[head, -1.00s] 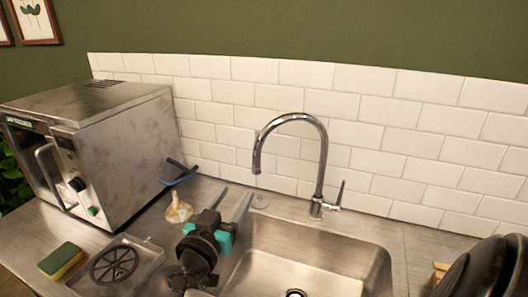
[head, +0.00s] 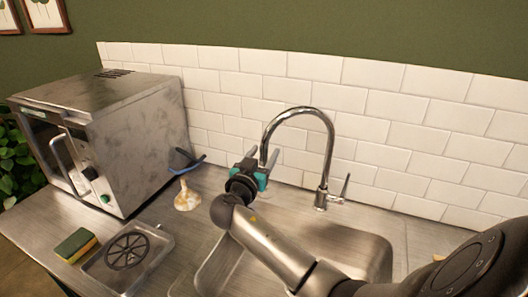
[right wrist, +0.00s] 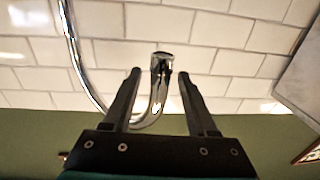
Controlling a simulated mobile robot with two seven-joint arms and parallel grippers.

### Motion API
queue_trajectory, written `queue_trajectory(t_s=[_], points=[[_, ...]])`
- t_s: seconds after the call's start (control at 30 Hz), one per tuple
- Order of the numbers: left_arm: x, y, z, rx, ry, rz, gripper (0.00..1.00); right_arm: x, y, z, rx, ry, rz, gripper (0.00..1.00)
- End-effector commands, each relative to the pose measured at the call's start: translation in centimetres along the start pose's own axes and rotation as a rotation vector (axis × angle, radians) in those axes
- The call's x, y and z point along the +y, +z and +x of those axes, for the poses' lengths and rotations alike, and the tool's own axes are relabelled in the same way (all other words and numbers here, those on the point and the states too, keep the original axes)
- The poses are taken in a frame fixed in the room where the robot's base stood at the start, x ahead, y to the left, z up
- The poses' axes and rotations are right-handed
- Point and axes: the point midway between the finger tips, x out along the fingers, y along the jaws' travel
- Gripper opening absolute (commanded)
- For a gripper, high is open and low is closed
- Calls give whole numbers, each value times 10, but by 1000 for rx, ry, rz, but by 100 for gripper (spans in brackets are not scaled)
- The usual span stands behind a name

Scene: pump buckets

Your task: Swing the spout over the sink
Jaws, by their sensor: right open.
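The chrome faucet stands behind the sink, with its curved spout (head: 298,110) arching to the left, roughly along the tiled wall. The steel sink (head: 375,262) is in front of it, partly hidden by my right arm. My right gripper (head: 262,156) is open at the spout's downturned end, one finger on each side in the head view. In the right wrist view, the spout's end (right wrist: 161,62) lies between the two open fingers (right wrist: 158,75), with a gap on both sides. My left gripper is in no view.
A metal oven (head: 110,135) stands at the left. A garlic-like bulb (head: 187,197), a blue-handled tool (head: 186,160), a sponge (head: 75,245) and a shallow tray (head: 128,255) lie on the counter left of the sink. The tiled wall (head: 400,125) is close behind the faucet.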

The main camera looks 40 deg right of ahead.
Motion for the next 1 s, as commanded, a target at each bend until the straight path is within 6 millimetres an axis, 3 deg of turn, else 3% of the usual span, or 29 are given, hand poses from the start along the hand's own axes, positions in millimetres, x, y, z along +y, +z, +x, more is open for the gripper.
queue_trajectory(t_s=[0.33,0.83,1.0], points=[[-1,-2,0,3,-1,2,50,0,0,4,0,0,1,58],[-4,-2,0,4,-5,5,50,0,0,3,-1,0,0,2],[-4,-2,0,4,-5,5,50,0,0,3,-1,0,0,0]])
